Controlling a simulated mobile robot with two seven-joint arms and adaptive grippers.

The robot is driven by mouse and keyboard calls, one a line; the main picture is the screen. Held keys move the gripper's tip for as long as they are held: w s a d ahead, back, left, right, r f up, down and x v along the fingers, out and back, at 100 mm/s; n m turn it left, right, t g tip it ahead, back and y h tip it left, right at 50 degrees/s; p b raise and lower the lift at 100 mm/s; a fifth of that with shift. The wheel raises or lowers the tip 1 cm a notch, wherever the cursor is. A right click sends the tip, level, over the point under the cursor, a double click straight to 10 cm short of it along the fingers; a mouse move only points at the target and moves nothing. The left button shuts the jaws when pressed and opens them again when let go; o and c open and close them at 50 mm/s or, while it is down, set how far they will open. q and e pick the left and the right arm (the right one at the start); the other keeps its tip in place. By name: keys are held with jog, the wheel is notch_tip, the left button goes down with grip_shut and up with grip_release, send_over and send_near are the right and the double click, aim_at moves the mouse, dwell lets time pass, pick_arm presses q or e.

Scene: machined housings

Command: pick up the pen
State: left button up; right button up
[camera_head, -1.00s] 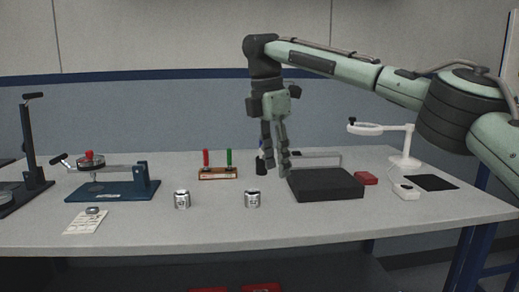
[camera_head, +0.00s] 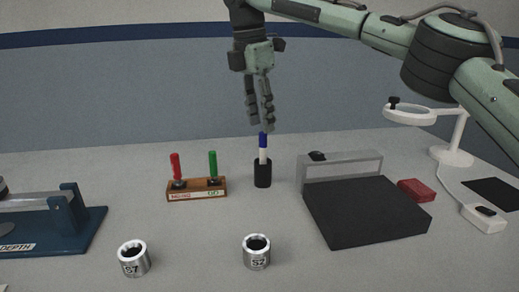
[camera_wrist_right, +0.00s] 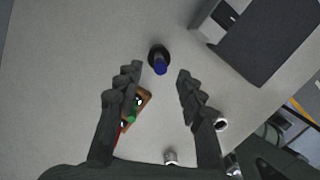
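The pen (camera_head: 263,146), white with a blue top end, stands upright in a small black cup (camera_head: 263,174) near the back of the table. In the right wrist view the pen's blue end (camera_wrist_right: 160,67) points up at the camera, in the black cup (camera_wrist_right: 157,52), ahead of and between the finger lines. My right gripper (camera_head: 261,128) hangs pointing down just above the pen, with its fingertips close to the blue end. In the wrist view the right gripper's fingers (camera_wrist_right: 160,72) are spread apart with nothing between them. My left gripper is in neither view.
A wooden block (camera_head: 197,189) with red and green handles stands left of the cup. A black pad (camera_head: 365,212) and a grey frame (camera_head: 345,166) lie right. Metal cylinders S7 (camera_head: 134,259) and S2 (camera_head: 257,252) stand in front. A white magnifier lamp (camera_head: 452,150) is back right.

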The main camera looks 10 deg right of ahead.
aim_at(263, 145)
jog(key=f, duration=0.7)
jog(key=shift+w+d+f, duration=0.1)
jog(key=shift+d, duration=0.2)
grip_shut()
